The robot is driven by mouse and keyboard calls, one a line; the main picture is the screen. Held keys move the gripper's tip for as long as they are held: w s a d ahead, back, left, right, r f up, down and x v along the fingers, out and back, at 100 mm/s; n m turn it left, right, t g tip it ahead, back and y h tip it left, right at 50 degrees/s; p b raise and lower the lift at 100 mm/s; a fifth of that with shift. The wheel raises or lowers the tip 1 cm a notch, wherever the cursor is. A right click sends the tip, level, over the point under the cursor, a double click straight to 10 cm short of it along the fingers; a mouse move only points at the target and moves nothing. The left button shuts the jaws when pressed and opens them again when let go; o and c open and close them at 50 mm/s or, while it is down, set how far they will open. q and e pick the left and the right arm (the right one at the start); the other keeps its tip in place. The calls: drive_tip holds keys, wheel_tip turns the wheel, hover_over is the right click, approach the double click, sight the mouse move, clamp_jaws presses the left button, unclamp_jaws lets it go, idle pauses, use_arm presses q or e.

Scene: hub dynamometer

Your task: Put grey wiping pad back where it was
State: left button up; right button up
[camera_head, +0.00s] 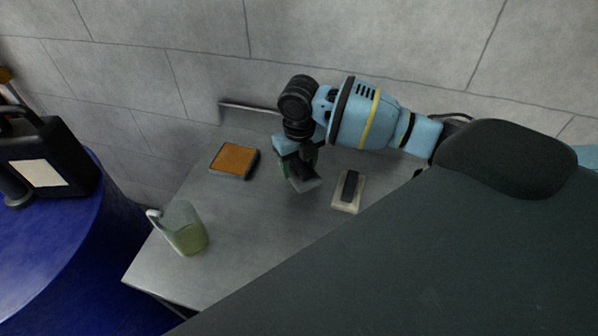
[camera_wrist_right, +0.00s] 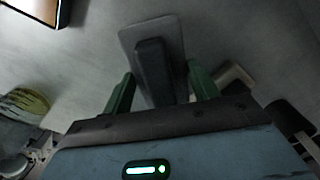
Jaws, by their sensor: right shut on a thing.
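My right gripper (camera_head: 299,166) is over the middle of the grey bench, shut on the grey wiping pad (camera_head: 306,184). In the right wrist view the pad is a flat grey plate (camera_wrist_right: 176,38) with a dark block handle, and the handle sits between the green fingers of my right gripper (camera_wrist_right: 160,92). The gripper hides part of the pad in the head view. I cannot tell whether the pad touches the bench or hangs just above it. My left gripper is not in view.
A beige pad with a black handle (camera_head: 348,192) lies right of the gripper. An orange-brown pad with a dark rim (camera_head: 234,160) lies to its left. A clear jug with greenish liquid (camera_head: 188,238) stands front left. A blue drum (camera_head: 60,260) bears a black canister (camera_head: 50,150).

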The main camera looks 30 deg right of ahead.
sight(299, 173)
drive_tip(key=shift+w+f, duration=0.1)
drive_tip(key=shift+f, duration=1.65)
drive_tip(key=shift+f, duration=0.25)
drive_tip(key=o, duration=0.9)
drive_tip(key=shift+o, duration=0.2)
drive_tip(key=shift+r, duration=0.2)
wheel_tip(299, 173, up, 12)
drive_tip(key=shift+r+p, duration=0.1)
drive_tip(key=shift+p, duration=0.25)
